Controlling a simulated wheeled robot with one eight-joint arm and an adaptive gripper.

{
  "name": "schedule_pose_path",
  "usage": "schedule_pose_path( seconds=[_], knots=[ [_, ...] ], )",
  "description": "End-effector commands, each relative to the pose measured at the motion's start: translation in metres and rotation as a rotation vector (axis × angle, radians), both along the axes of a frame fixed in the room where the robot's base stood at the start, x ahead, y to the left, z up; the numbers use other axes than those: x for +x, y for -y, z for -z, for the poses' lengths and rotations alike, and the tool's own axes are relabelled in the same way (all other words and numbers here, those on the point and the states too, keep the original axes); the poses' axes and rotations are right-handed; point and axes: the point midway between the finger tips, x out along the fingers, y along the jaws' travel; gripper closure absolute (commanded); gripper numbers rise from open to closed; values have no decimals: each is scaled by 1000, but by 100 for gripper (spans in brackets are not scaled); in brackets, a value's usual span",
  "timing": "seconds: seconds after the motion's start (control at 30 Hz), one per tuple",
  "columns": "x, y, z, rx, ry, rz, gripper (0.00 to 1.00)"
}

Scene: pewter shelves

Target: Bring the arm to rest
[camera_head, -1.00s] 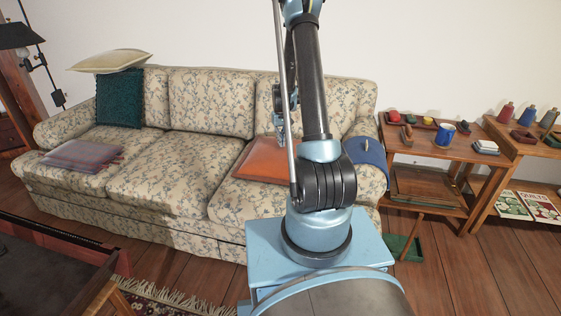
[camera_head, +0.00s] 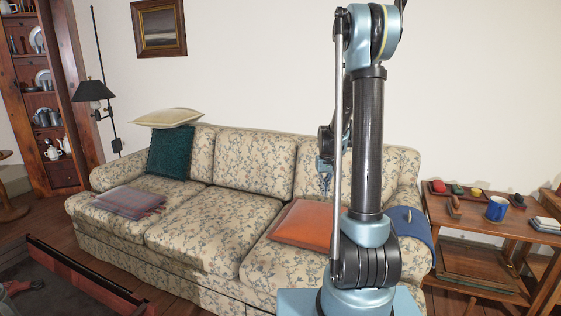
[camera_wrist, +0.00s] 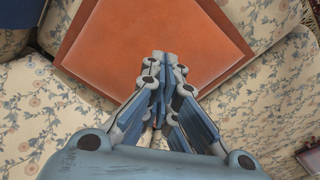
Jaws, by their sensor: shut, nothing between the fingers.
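My gripper (camera_wrist: 165,62) is shut and empty in the wrist view, its fingers together and pointing over an orange cushion (camera_wrist: 150,45) on the floral sofa. In the head view my gripper (camera_head: 325,178) shows only partly beside my upright arm link, in front of the sofa back. My arm stands folded, with its forearm largely hidden behind the dark upright link. The gripper appears to hang above the orange cushion (camera_head: 300,222); the exact gap is hard to tell.
The floral sofa (camera_head: 190,225) fills the middle. A blue cloth (camera_head: 412,226) lies over its right arm. A wooden side table (camera_head: 465,212) with a blue mug (camera_head: 497,209) stands at right. A dark low table (camera_head: 60,285) is at lower left, and a floor lamp (camera_head: 95,92) behind.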

Motion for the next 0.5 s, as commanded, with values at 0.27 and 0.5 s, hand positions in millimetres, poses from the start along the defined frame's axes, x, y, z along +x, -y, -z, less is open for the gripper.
schedule_pose_path(
  seconds=[0.27, 0.5],
  knots=[
    [-52, 0, -42, 1, 20, 12, 100],
    [-96, 0, -67, 1, 38, 22, 100]
  ],
)
